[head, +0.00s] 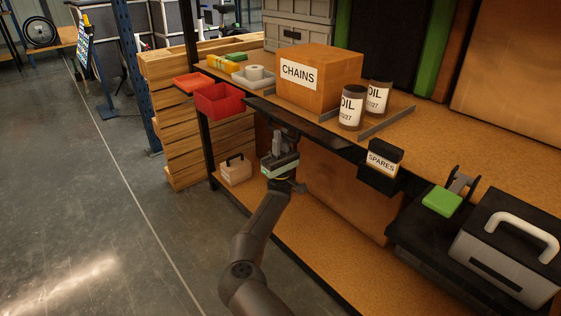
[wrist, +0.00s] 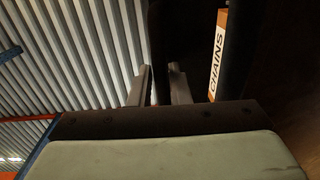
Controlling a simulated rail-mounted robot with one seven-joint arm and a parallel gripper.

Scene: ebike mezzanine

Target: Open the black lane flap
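The black lane flap (head: 313,127) appears as a dark strip along the shelf's front edge, below the CHAINS box (head: 318,80). It looks closed, lying along the edge. My gripper (head: 282,136) points up just under the strip's left part, in front of the shelf. In the wrist view, its two grey fingers (wrist: 160,84) stand apart, with a dark shape behind and partly between them. I cannot tell whether they touch it. The box's CHAINS label (wrist: 218,50) shows to the right of the fingers.
Two OIL cans (head: 351,107) stand right of the box, beside metal dividers. Red bins (head: 218,101) hang at the shelf's left end. A black SPARES bin (head: 381,166) is on the front edge to the right. A small case (head: 236,170) sits on the lower shelf. Open floor (head: 90,210) lies left.

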